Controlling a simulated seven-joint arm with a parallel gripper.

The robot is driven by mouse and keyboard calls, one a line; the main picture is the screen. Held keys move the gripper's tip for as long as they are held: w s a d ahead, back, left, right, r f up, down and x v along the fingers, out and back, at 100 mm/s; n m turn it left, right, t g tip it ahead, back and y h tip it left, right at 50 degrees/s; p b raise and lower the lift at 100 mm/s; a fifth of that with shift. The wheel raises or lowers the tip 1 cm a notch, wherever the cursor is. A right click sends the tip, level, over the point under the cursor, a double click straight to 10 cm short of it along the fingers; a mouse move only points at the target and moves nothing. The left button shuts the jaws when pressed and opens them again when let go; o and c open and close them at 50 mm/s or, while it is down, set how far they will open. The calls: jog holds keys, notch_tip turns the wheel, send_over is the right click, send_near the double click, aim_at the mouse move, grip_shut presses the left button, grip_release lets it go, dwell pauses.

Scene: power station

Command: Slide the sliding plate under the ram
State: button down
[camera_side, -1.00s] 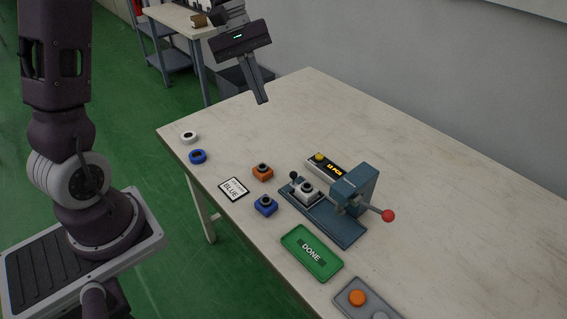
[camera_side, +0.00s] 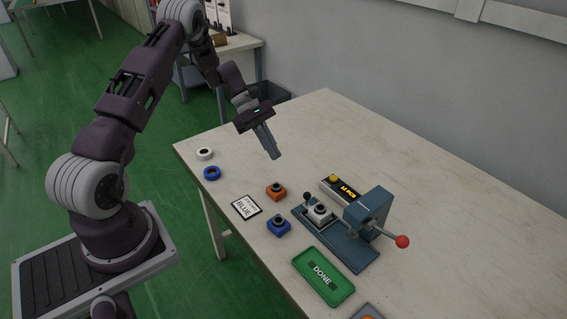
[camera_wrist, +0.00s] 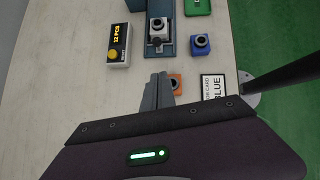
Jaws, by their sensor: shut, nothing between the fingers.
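The blue-grey press (camera_side: 374,208) stands on the table with its base rail (camera_side: 352,250) running under the head. A white block with a black ring (camera_side: 319,211) sits at the rail's left end, outside the head, on what looks like the sliding plate; the plate itself is mostly hidden. A black knob (camera_side: 307,196) stands at that end. The wrist view also shows the white block (camera_wrist: 157,25) and knob (camera_wrist: 155,41). The ram is hidden by the head. My gripper (camera_side: 275,156) is shut and empty, above the table, up-left of the knob and apart from it.
An orange block (camera_side: 276,191) and a blue block (camera_side: 278,225) stand left of the rail. A counter box (camera_side: 341,190) stands behind it. The green DONE tray (camera_side: 323,277) is in front; a red-tipped lever (camera_side: 402,241) sticks out right. The BLUE card (camera_side: 246,207) lies left.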

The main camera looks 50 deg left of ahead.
jog(key=x, duration=0.7)
jog(key=shift+d+f, duration=0.2)
jog(key=shift+d, duration=0.1)
jog(key=d, duration=0.2)
jog(key=d+f, duration=0.1)
jog(key=shift+w+d, duration=0.2)
jog(key=shift+w, duration=0.2)
jog(key=shift+d, duration=0.3)
jog(key=shift+w+d, duration=0.1)
jog(key=shift+d, duration=0.1)
send_over(325, 224)
jog(key=shift+w+a, duration=0.1)
jog(key=shift+w, duration=0.05)
